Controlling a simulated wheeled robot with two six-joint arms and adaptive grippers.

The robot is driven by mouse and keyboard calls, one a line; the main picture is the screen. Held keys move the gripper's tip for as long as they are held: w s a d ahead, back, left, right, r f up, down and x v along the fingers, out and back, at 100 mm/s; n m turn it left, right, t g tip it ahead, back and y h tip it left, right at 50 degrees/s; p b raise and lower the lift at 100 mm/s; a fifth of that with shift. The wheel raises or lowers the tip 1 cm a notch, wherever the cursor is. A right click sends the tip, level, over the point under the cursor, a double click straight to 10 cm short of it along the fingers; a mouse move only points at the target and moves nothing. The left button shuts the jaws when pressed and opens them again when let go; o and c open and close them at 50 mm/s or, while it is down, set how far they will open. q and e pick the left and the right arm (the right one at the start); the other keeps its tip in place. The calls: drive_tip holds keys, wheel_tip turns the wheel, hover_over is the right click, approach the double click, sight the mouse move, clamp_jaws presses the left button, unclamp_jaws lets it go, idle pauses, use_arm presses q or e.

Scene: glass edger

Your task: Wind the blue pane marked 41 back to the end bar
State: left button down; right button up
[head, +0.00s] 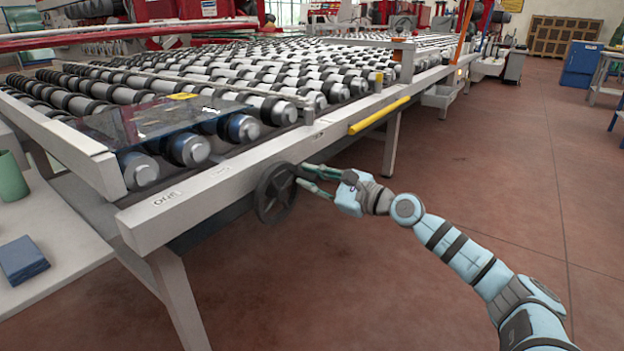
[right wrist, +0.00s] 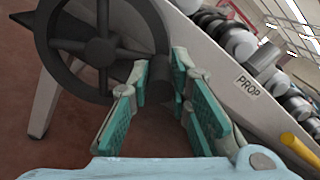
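The blue pane (head: 150,122) lies flat on the rollers near the close left end of the conveyor. It is dark and see-through, with a small white label (head: 208,110); I cannot read the number. The pale end bar (head: 70,145) runs along the conveyor's left end, close to the pane. A dark handwheel (head: 275,194) hangs on the side rail; it shows large in the right wrist view (right wrist: 100,52). My right gripper (head: 300,175) is at the wheel's right rim, its green-padded fingers apart, with a dark part between the tips (right wrist: 162,68). My left gripper is not in view.
The side rail (head: 235,172) and a table leg (head: 178,300) stand beside the wheel. A yellow bar (head: 380,115) sticks out along the rail. A green cup (head: 11,178) and a dark blue block (head: 22,260) stand on a pale surface at left. The floor (head: 520,180) at right is clear.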

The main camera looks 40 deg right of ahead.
drive_tip(key=shift+o, duration=0.4)
drive_tip(key=shift+d, duration=0.1)
wheel_tip(320, 180, up, 10)
drive_tip(key=shift+w, duration=0.1)
idle(0.7)
